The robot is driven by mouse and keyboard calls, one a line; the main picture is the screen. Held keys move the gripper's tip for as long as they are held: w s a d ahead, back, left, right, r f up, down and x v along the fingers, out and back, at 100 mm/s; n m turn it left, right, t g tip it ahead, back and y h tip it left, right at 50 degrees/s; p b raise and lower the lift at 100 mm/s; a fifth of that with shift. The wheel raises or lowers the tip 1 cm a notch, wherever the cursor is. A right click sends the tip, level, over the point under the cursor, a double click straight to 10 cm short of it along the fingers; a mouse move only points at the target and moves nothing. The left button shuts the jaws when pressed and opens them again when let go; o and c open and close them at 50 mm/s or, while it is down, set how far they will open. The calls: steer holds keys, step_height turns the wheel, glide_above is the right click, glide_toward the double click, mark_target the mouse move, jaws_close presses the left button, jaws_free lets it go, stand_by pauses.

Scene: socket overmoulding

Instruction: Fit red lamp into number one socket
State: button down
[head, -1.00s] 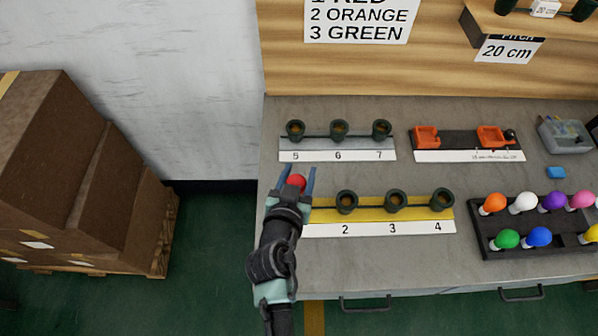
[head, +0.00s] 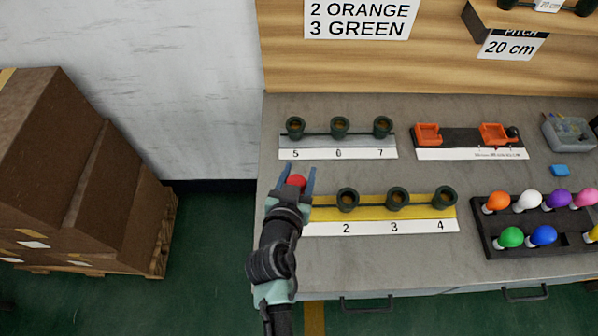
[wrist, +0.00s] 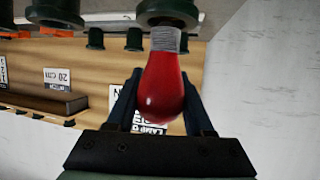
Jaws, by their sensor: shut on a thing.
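My gripper (head: 296,180) is shut on the red lamp (head: 297,182) at the left end of the yellow strip (head: 375,213). In the wrist view the red lamp (wrist: 163,88) sits between the fingers, its grey threaded base pointing at a dark green socket (wrist: 167,10). The base's end meets the socket's rim in that picture; I cannot tell whether it is inside. In the head view my gripper and arm hide the number one socket and its label. Sockets two (head: 347,200), three (head: 397,198) and four (head: 444,197) are empty.
A grey strip with empty sockets (head: 339,127) labelled 5, 6 and 7 lies behind. A black tray (head: 478,238) of coloured lamps is at the right. An orange-clamped fixture (head: 460,139) stands at the back right. Bare bench lies in front of the yellow strip.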

steer(key=shift+f+b, duration=0.6)
steer(key=shift+f, duration=0.1)
steer(key=shift+c, duration=1)
jaws_free()
steer(key=shift+r, duration=0.1)
steer(key=b+v, duration=0.1)
steer(key=v, duration=1.2)
steer(key=w+r+t+p, duration=0.15)
steer(key=w+r, duration=0.25)
steer(key=r, duration=0.7)
steer(key=w+d+r+t, duration=0.1)
steer(key=w+r+t, duration=0.2)
steer(key=r, duration=0.8)
steer(key=w+r+t+p, duration=0.15)
steer(key=w+r, duration=0.25)
steer(key=r, duration=0.6)
steer(key=s+r+n+t+y, duration=0.1)
steer(key=s+r+t, duration=0.3)
steer(key=r, duration=1)
steer(key=s+d+r+n+t+y+p, duration=0.1)
steer(key=s+r+t, duration=0.3)
steer(key=r, duration=1)
steer(key=shift+s+r+n+y, duration=0.35)
steer(key=shift+s+y, duration=0.15)
steer(key=shift+s, duration=0.15)
